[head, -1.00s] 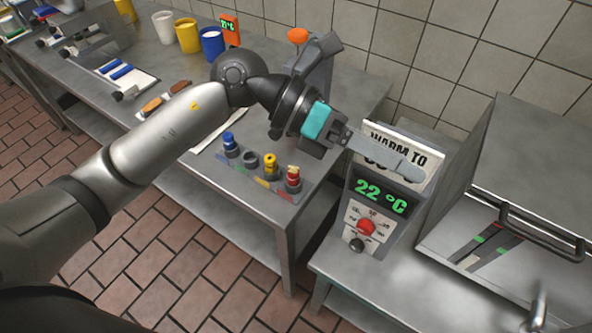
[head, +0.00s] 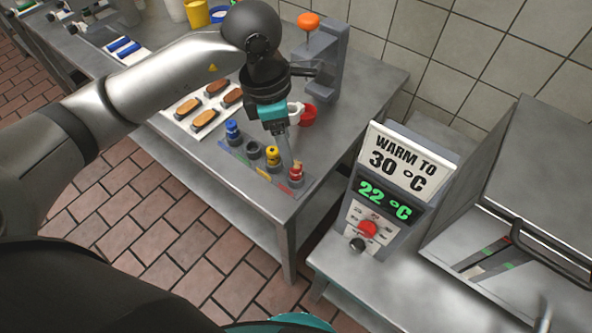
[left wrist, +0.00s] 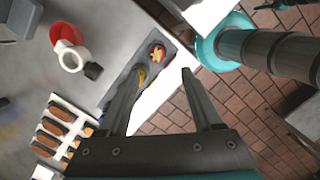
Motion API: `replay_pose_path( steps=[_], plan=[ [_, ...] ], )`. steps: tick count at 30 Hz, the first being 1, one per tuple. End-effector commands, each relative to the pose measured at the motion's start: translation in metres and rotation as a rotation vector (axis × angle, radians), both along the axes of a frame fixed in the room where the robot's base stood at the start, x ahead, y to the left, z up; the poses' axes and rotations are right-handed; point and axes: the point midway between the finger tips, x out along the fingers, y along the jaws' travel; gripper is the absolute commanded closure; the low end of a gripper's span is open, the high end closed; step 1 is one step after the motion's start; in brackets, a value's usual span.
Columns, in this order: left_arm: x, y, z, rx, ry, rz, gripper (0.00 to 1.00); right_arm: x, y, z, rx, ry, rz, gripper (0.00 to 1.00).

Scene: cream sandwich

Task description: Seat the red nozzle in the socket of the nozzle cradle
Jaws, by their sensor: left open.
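The red nozzle (head: 296,172) stands upright in the right-end holder of a dark rack (head: 240,157) with coloured strips. It also shows in the left wrist view (left wrist: 157,52), just beyond the fingertips and between their lines. My left gripper (head: 291,158) points down, open and empty, close above the red nozzle; the gap is hard to judge. It also shows in the left wrist view (left wrist: 162,70). A white ring-shaped fitting (left wrist: 73,60) with a dark block lies against a red bowl (left wrist: 66,30). I cannot tell for sure which part is the nozzle cradle. My right gripper is not in view.
A blue nozzle (head: 232,131) and a yellow nozzle (head: 273,155) stand in the rack beside an empty-looking grey holder (head: 253,149). A grey stand with an orange knob (head: 308,22) is behind. A white tray (head: 180,112) holds brown pieces. A temperature display (head: 385,200) stands right.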

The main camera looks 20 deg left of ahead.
Motion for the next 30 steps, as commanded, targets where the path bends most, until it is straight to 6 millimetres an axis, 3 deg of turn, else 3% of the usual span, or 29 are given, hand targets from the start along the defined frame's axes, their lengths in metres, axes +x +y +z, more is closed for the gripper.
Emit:
replay_pose_path(
  steps=[3,11,21,30],
  plan=[
    [0.001,-0.004,-0.023,-0.002,0.003,-0.002,0.33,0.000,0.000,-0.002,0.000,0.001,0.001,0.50],
    [0.003,-0.007,-0.042,-0.001,0.000,-0.002,0.33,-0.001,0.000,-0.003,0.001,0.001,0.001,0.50],
    [0.012,-0.016,-0.085,-0.002,0.001,-0.001,0.33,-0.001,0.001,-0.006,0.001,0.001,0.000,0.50],
    [0.012,-0.016,-0.089,-0.002,0.000,-0.002,0.35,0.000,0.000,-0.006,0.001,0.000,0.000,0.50]
  ],
)
